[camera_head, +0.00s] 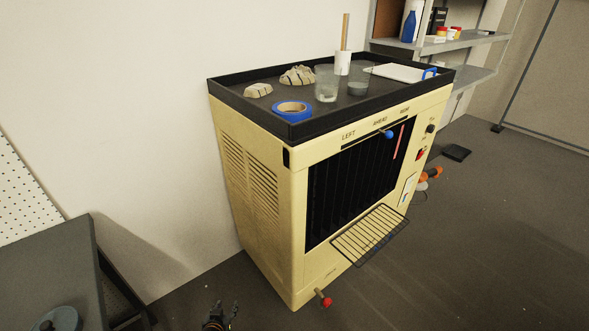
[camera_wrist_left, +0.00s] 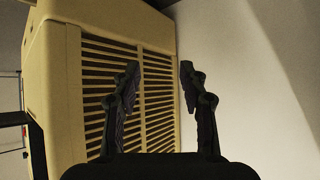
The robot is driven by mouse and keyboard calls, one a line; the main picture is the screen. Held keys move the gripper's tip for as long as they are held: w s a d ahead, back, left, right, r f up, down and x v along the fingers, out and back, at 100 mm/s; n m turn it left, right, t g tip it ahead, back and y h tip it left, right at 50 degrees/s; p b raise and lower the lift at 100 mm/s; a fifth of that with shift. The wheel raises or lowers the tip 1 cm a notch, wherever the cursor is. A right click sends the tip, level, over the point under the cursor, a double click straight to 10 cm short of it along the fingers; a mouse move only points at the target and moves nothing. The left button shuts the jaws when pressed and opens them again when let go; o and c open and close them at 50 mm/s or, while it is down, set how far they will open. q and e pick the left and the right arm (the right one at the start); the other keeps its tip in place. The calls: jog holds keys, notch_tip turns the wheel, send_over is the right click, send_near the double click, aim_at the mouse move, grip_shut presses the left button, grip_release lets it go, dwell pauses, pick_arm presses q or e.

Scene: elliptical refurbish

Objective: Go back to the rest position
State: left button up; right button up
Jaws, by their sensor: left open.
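My left gripper (camera_head: 220,313) shows at the bottom edge of the head view, low and in front of the left side of a cream cabinet-like appliance (camera_head: 262,240). In the left wrist view its two dark fingers (camera_wrist_left: 158,95) are apart with nothing between them. Behind them are the louvred side of the appliance (camera_wrist_left: 63,95) and the pale wall (camera_wrist_left: 245,80). The fingers look clear of both. My right gripper is in neither view.
A black tray top (camera_head: 297,132) on the appliance holds blue tape (camera_head: 292,109), glasses, stones and a white cup with a stick. A wire rack (camera_head: 370,235) and a red-tipped valve (camera_head: 324,299) jut from the front. A dark table (camera_head: 50,268) stands at left. Floor at right is mostly clear.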

pick_arm(q)
jog(key=s+a+f+g+p, duration=0.1)
jog(key=s+g+p, duration=0.2)
jog(key=s, duration=1)
jog(key=s+a+f+g+p, duration=0.2)
jog(key=s+p, duration=0.3)
jog(key=s, duration=0.9)
jog(key=s+a+f+g+p, duration=0.1)
jog(key=s+g+p, duration=0.3)
jog(key=s, duration=0.9)
jog(key=shift+s+a+f+y, duration=0.3)
jog(key=shift+a+f, duration=0.05)
jog(key=shift+a, duration=0.15)
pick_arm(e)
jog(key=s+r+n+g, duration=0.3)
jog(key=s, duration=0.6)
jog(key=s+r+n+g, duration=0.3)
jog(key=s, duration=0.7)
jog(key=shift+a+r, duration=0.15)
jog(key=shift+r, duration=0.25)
